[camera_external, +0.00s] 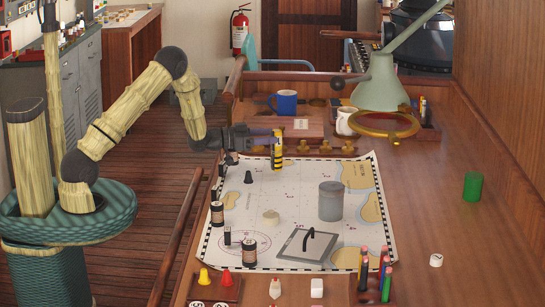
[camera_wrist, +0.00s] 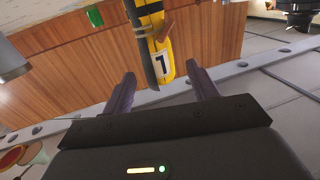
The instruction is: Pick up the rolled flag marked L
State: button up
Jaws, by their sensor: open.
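A rolled flag (camera_external: 277,152), yellow with dark bands, stands upright near the far edge of the chart. In the wrist view the yellow and dark roll (camera_wrist: 156,30) bears a white label with one dark character. It could be an L seen upside down, but I cannot read it surely. My gripper (camera_external: 262,136) points right at the flag's upper part from its left side. In the wrist view my gripper (camera_wrist: 160,82) is open, its fingers apart. The roll's near end shows in the gap, just ahead of or between the fingertips; no grip on it shows.
The chart (camera_external: 300,185) bears a grey cylinder (camera_external: 331,200), a flat plate with a dark handle (camera_external: 308,243) and dark jars (camera_external: 249,252). A blue mug (camera_external: 286,102), a white mug (camera_external: 345,121) and a lamp (camera_external: 385,80) stand behind. Several coloured rolls (camera_external: 386,285) stand front right.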

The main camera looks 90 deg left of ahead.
jog(key=p+x, duration=0.2)
jog(key=x, duration=0.3)
dwell(0.6)
jog(key=c, duration=1.1)
jog(key=shift+r, duration=0.15)
notch_tip(320, 180, up, 10)
jog(key=shift+f+b, duration=0.1)
jog(key=shift+b, duration=0.7)
jog(key=shift+w, duration=0.1)
